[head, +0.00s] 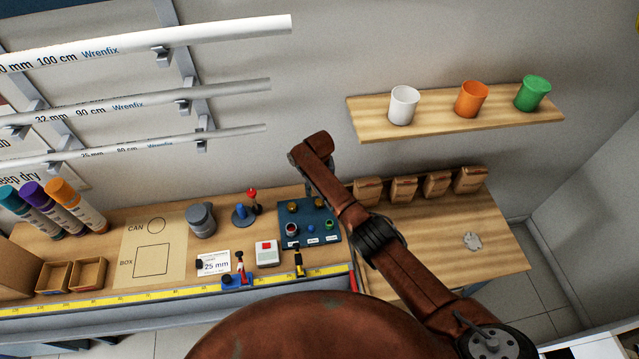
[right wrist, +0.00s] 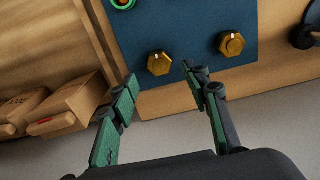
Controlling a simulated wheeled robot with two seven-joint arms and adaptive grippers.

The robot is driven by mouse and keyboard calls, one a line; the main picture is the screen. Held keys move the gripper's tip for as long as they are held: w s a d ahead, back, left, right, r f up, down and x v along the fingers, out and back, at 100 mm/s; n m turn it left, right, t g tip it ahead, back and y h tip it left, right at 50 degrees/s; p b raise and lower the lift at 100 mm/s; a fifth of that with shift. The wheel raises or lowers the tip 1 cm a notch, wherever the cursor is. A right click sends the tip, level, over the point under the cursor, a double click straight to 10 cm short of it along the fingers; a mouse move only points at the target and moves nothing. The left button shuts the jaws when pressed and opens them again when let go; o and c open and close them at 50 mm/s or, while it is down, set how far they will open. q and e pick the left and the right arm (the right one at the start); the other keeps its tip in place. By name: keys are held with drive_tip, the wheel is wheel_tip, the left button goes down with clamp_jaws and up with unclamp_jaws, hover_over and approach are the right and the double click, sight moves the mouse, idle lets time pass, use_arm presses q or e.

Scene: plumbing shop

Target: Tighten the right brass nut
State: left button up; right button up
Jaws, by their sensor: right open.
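The blue panel (head: 306,239) lies on the workbench and carries two hexagonal brass nuts at its back edge. The right brass nut (head: 319,205) shows in the head view close to my right arm. In the right wrist view, which is turned around, it is the left-hand nut (right wrist: 160,64), with a pale mark on top. The other brass nut (head: 292,207) also shows in the right wrist view (right wrist: 231,44). My right gripper (right wrist: 160,75) is open and empty; its fingertips lie on either side of the right nut's place in the picture. Contact cannot be seen. My left gripper is out of view.
Several brown paper bags (head: 404,189) stand right of the panel. A grey box with a red button (head: 267,253) and a blue-based object with a red top (head: 252,203) stand left of it. A shelf with cups (head: 456,114) hangs above. The bench's right end is mostly clear.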

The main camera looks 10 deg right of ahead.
sight(319, 202)
wheel_tip(319, 202, up, 7)
idle(0.3)
drive_tip(key=shift+f, duration=0.1)
